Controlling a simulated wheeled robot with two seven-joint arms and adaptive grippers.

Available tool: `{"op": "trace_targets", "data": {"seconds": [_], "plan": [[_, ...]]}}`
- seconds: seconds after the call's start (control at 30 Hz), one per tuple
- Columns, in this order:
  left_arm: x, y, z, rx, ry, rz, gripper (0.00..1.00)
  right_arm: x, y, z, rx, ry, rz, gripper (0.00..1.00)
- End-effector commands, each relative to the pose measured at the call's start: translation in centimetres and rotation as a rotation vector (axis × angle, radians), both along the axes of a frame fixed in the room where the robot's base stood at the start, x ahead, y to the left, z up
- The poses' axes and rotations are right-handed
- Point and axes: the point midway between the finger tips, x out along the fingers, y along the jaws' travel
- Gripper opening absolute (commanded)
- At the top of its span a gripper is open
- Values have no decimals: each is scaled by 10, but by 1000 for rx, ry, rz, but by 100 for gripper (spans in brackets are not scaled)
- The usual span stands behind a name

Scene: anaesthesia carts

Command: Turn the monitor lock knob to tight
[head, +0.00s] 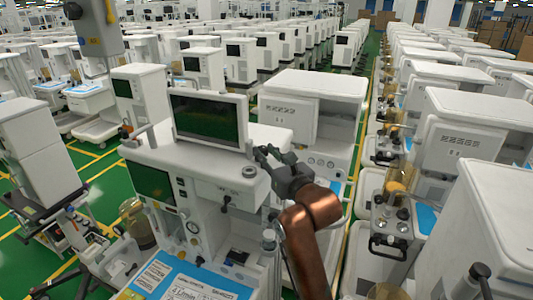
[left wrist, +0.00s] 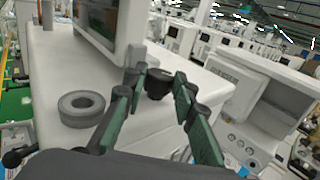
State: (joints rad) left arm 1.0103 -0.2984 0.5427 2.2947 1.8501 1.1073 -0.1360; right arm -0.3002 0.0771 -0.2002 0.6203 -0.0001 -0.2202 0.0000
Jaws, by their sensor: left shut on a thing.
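The monitor (head: 210,118) with a dark screen stands on top of the white cart in the middle of the head view. In the left wrist view the monitor (left wrist: 102,22) is at the upper left. The dark round lock knob (left wrist: 158,83) is low by the monitor's mount, between the fingertips of my left gripper (left wrist: 160,84). In the head view my left gripper (head: 265,155) is at the lower right corner of the monitor, shut on the knob, which its fingers hide there. I cannot read the knob's angle or any marking. My right gripper is not in view.
A grey ring-shaped part (left wrist: 81,108) sits on the cart top (left wrist: 55,60), left of my left gripper. Another white cart (head: 315,85) stands close behind. A row of carts (head: 470,140) lines the right side. Green floor (head: 100,170) shows at the left.

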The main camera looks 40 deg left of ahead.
Motion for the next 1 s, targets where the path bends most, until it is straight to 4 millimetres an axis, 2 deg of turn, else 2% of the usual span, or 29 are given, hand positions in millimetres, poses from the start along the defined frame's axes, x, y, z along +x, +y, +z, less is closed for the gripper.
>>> {"op": "trace_targets", "data": {"seconds": [0.13,0.17,0.4,0.77,1.0], "plan": [[0,0,0,1,1,0,1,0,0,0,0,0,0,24],[0,0,0,1,1,0,27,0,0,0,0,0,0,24],[0,0,0,0,0,0,43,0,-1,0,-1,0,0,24],[1,0,-1,-1,0,13,43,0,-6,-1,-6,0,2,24],[5,-1,-1,3,3,121,43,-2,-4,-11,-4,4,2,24]]}}
